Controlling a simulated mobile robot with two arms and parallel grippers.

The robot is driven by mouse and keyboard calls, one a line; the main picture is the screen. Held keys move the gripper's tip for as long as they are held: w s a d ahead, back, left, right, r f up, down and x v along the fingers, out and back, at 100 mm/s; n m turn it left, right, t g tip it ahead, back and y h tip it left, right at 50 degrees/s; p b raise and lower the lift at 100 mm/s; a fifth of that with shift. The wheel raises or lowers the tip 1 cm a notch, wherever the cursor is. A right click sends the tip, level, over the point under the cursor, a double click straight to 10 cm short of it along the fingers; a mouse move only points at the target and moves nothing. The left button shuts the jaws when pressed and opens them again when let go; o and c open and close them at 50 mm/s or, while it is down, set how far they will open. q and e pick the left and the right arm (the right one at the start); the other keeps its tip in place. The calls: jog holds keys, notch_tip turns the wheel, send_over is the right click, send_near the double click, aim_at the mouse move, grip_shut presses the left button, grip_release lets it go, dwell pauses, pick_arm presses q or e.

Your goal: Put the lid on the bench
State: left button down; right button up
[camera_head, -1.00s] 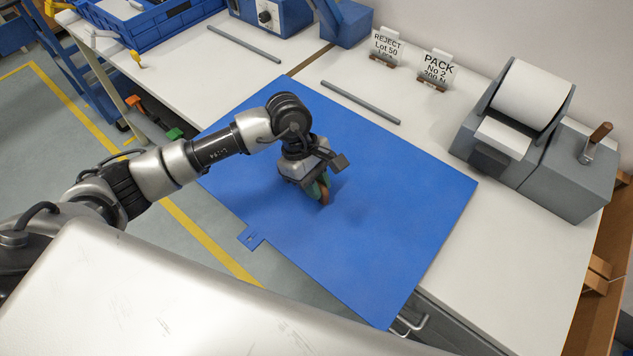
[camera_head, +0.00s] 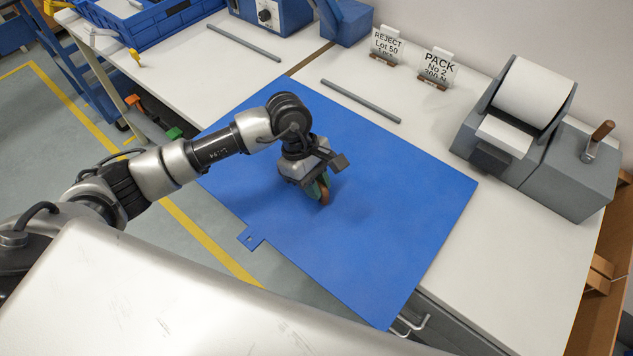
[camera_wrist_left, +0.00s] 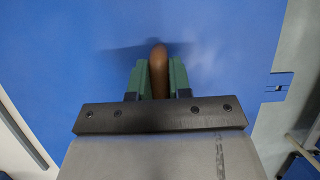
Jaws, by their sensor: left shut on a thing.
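My left gripper (camera_head: 320,188) is over the blue mat on the bench (camera_head: 425,135), pointing down. Its green fingers are shut on a small brown, rounded piece (camera_head: 325,197). In the left wrist view the brown piece (camera_wrist_left: 159,72) stands between the two green fingers (camera_wrist_left: 157,75), with a dark blurred shadow beyond it. I cannot tell whether this piece is the lid or a part of it; no separate lid shows. Whether it touches the mat is also unclear. My right gripper is not in view.
The blue mat (camera_head: 400,200) is otherwise bare around the gripper. A grey rod (camera_head: 360,101) lies behind it. Two signs (camera_head: 437,68) stand at the back. A paper roll dispenser (camera_head: 515,110) and a grey box with a brown-handled lever (camera_head: 575,175) stand at the right.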

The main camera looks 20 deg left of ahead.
pick_arm(q)
jog(key=c, duration=1)
grip_release()
jog(key=shift+f, duration=0.1)
jog(key=shift+o, duration=0.2)
notch_tip(320, 180, up, 8)
jog(key=p, duration=0.3)
jog(key=shift+p, duration=0.3)
